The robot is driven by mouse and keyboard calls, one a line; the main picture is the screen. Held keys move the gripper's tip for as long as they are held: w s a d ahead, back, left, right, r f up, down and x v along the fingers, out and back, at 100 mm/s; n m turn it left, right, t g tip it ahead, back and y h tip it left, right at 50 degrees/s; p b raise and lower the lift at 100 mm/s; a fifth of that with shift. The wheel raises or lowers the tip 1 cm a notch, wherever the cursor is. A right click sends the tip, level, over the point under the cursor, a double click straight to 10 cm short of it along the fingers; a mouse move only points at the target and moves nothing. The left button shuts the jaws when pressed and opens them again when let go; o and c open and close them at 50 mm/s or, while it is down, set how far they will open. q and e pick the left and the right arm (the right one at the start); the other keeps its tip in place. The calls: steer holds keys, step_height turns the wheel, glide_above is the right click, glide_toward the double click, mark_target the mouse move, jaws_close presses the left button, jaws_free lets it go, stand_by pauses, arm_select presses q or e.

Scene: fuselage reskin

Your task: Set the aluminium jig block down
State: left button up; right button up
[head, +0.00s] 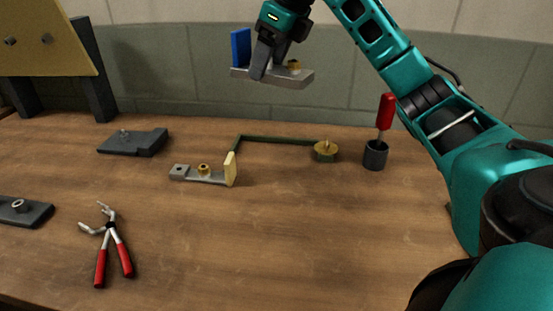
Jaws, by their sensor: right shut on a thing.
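My right gripper (263,68) is at the top of the head view, with its arm coming in from the right. It is shut on a light grey aluminium jig block (297,79), held well above the back part of the table. The held block has a blue upright plate (240,48) at its left end and a brass knob (294,65) to the right of the fingers. The fingers hide part of its middle. My left gripper is not in view.
On the wooden table (260,240) lie a similar grey block with a cream plate (203,174), a green rod with a brass disc (325,151), dark blocks (133,142) (24,211) and red-handled pliers (109,240). A dark cup (375,155) holds a red-handled tool. The front middle is clear.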

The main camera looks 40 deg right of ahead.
steer(key=shift+w+d+f+m, duration=0.1)
steer(key=shift+w+d+m, duration=0.1)
steer(key=shift+d+m, duration=0.15)
steer(key=b, duration=0.5)
glide_above(267, 159)
steer(key=s, duration=0.1)
steer(key=f, duration=1.5)
steer(key=shift+s+d+f, duration=0.15)
steer(key=shift+d+f, duration=0.15)
steer(key=shift+f+b, duration=0.4)
steer(key=shift+f, duration=1.7)
steer(key=shift+f, duration=0.2)
steer(key=o, duration=1.4)
